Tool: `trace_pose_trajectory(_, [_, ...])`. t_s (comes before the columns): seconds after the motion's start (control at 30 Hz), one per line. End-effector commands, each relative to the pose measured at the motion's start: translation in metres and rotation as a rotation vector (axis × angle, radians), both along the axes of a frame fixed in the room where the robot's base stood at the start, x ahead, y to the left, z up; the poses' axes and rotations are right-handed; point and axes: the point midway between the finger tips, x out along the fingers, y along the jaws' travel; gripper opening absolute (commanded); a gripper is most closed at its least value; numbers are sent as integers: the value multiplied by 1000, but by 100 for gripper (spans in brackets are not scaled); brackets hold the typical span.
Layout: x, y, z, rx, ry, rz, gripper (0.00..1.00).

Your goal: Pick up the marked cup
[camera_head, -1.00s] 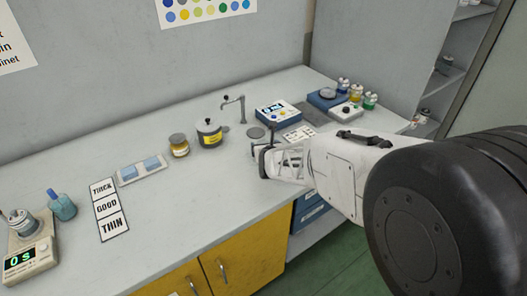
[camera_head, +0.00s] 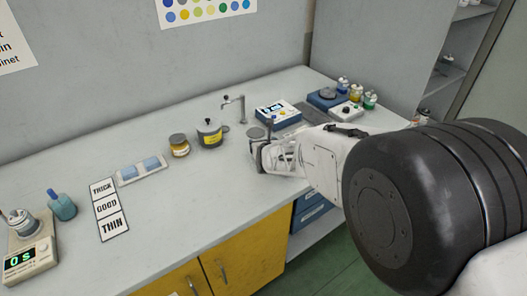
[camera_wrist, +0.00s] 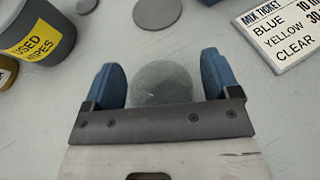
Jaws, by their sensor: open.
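A rounded grey-green, see-through-looking thing (camera_wrist: 163,84), probably the cup, shows between the two blue fingers of my gripper (camera_wrist: 162,78) in the wrist view. Its lower part is hidden by the gripper's dark crossbar, and no mark on it can be seen. The fingers stand apart on either side of it; I cannot tell whether they touch it. In the head view my gripper (camera_head: 259,157) is low over the right part of the bench, and the cup is not clearly seen there.
A grey used-wipes pot (camera_head: 209,134) and a yellow-labelled jar (camera_head: 179,146) stand left of my gripper. A flat grey disc (camera_wrist: 157,12) lies just beyond it. A mix ticket (camera_wrist: 285,30) lies at right. A blue device (camera_head: 277,112) stands behind. The bench front-left of my gripper is clear.

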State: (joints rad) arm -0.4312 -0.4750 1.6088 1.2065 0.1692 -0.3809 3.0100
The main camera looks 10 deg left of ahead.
Motion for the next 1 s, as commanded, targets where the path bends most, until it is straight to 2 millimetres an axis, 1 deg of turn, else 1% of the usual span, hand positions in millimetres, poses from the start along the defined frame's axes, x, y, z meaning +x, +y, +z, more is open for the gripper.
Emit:
trace_pose_trajectory(0.17, [0, 0, 0, 0, 0, 0, 82])
trace_pose_trajectory(0.2, [0, 0, 0, 0, 0, 0, 79])
trace_pose_trajectory(0.37, [0, 0, 0, 0, 0, 0, 55])
trace_pose_trajectory(0.5, [0, 0, 0, 0, 0, 0, 33])
trace_pose_trajectory(0.53, [0, 0, 0, 0, 0, 0, 30])
trace_pose_trajectory(0.83, [0, 0, 1, 0, 0, 0, 30])
trace_pose_trajectory(1.0, [0, 0, 7, 0, 0, 0, 30])
